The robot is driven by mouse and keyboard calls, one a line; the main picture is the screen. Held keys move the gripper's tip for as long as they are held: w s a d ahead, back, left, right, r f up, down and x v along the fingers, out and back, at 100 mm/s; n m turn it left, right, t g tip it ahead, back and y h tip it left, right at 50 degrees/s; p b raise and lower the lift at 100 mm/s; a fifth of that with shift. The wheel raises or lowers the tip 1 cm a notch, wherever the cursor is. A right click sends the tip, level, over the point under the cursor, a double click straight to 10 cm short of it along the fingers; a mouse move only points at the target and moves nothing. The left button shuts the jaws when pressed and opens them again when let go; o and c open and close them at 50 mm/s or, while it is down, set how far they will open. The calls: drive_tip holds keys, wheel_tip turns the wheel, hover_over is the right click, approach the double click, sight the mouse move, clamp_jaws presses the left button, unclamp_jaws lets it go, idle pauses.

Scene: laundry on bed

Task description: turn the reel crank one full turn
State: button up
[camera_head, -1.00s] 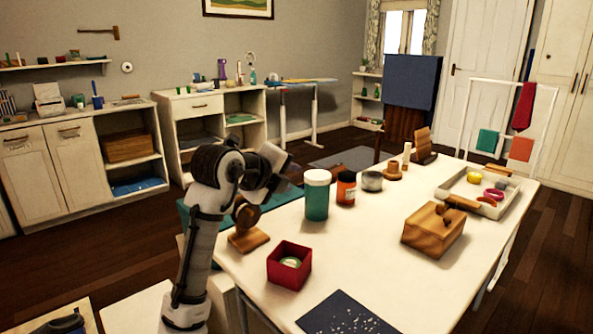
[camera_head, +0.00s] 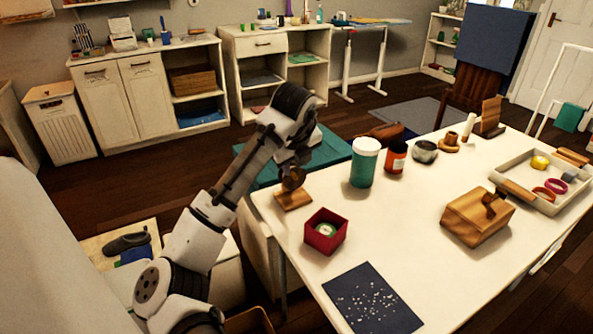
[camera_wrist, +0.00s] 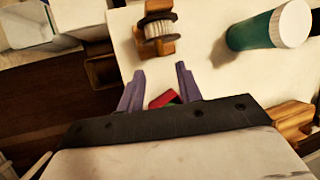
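The reel (camera_head: 292,180) stands on a small wooden base at the left edge of the white table, below the end of my arm. In the wrist view the reel (camera_wrist: 158,30) is a pale wound spool between dark discs in a wooden frame. I cannot make out its crank in either view. My gripper (camera_wrist: 160,76) has two purple fingers spread apart with nothing held between them. The reel lies beyond the fingertips, apart from them. In the head view my arm's end hides the fingers and part of the reel.
A wooden box (camera_head: 477,217), a tray (camera_head: 510,170) and a dark speckled mat (camera_head: 371,300) lie further along the table (camera_head: 410,240).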

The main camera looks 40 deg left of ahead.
sight(296, 176)
drive_tip(key=shift+x, duration=2.75)
clamp_jaws()
